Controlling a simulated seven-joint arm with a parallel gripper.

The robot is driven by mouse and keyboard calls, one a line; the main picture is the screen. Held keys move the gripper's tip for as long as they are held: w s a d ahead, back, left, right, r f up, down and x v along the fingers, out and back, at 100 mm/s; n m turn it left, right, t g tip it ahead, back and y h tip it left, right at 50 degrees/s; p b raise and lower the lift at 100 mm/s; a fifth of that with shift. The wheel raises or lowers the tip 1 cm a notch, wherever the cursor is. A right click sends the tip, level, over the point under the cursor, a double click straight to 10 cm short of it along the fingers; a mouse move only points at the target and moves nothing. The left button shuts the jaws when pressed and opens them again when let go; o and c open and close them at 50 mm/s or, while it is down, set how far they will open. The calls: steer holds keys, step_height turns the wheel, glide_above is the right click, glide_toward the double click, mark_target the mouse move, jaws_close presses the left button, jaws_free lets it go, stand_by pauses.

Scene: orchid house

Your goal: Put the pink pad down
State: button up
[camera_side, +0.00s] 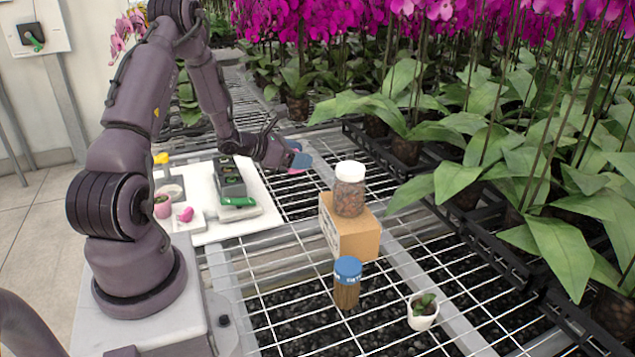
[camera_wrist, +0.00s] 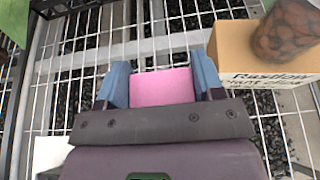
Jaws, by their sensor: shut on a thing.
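My gripper (camera_wrist: 161,88) is shut on the pink pad (camera_wrist: 162,87), which shows between the two blue fingers in the wrist view. In the side view my gripper (camera_side: 299,160) is above the wire bench, left of and behind the cardboard box. Only a small bit of pink (camera_side: 294,145) shows there at the fingers. Wire mesh lies below the pad, and the pad appears held clear of it.
A cardboard box (camera_side: 355,240) carries a white-lidded jar (camera_side: 349,190). A blue-lidded jar (camera_side: 346,285) and a small white plant pot (camera_side: 422,312) stand nearer. A white board (camera_side: 258,222) with a dark tray (camera_side: 229,180) lies left. Orchids crowd the right. Open wire mesh (camera_side: 285,290) lies between.

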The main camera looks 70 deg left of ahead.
steer(key=w+a+f, duration=0.4)
steer(key=w+a, duration=0.1)
steer(key=w, duration=0.1)
glide_above(320, 186)
steer(key=f, duration=0.4)
steer(key=shift+s+d+f, duration=0.15)
steer(key=shift+s+f, duration=0.05)
steer(key=shift+f, duration=0.2)
steer(key=shift+w+f, duration=0.1)
steer(key=shift+f, duration=1.65)
steer(key=o, duration=0.9)
steer(key=shift+f, duration=0.15)
